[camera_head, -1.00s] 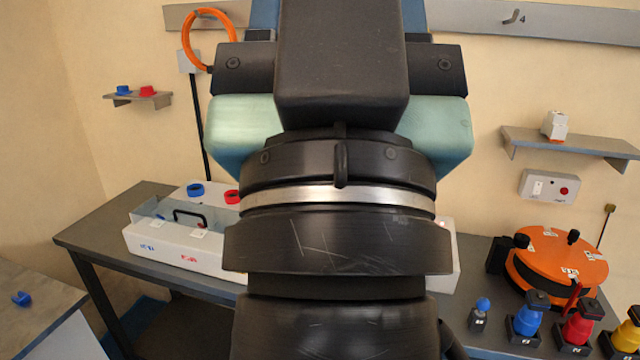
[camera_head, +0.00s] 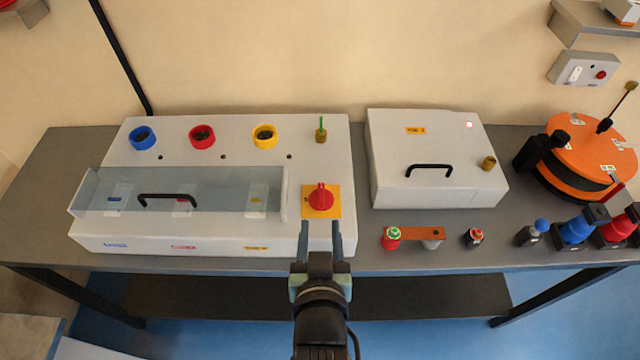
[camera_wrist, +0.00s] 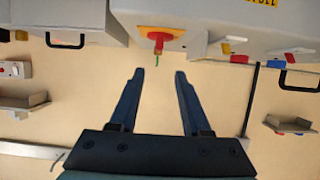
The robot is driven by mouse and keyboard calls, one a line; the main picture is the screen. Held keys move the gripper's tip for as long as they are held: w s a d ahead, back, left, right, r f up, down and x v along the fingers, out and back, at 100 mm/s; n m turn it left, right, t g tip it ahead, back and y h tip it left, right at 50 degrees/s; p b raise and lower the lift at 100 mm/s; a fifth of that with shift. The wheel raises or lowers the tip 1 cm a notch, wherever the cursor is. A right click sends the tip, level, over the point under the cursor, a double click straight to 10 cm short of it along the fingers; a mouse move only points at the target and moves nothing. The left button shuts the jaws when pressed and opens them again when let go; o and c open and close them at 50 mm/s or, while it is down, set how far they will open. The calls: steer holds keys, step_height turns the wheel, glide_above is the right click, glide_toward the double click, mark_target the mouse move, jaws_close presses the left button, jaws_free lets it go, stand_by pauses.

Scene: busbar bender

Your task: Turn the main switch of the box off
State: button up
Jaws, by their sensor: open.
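The main switch (camera_head: 320,198) is a red knob on a yellow square plate, at the right end of the long white box (camera_head: 225,158). In the wrist view, which is upside down, the red switch (camera_wrist: 160,36) shows near the top, beyond my fingertips. My gripper (camera_head: 320,228) is open and empty, its two fingers pointing towards the switch from the front. In the wrist view my gripper (camera_wrist: 159,72) has a clear gap between its fingers, roughly in line with the switch. I cannot tell exactly how far apart they are.
A clear cover with a black handle (camera_head: 168,198) lies left of the switch. Blue, red and yellow rings and a green-tipped key post (camera_head: 321,130) are on the box top. A second white box (camera_head: 435,165) stands close right. Small parts and an orange reel (camera_head: 592,160) are further right.

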mark_target(321, 193)
steer(key=p+x, duration=0.1)
steer(key=x, duration=1.1)
steer(key=shift+w+d+f, duration=0.15)
steer(key=shift+w+f, duration=0.05)
steer(key=shift+f, duration=0.1)
jaws_close()
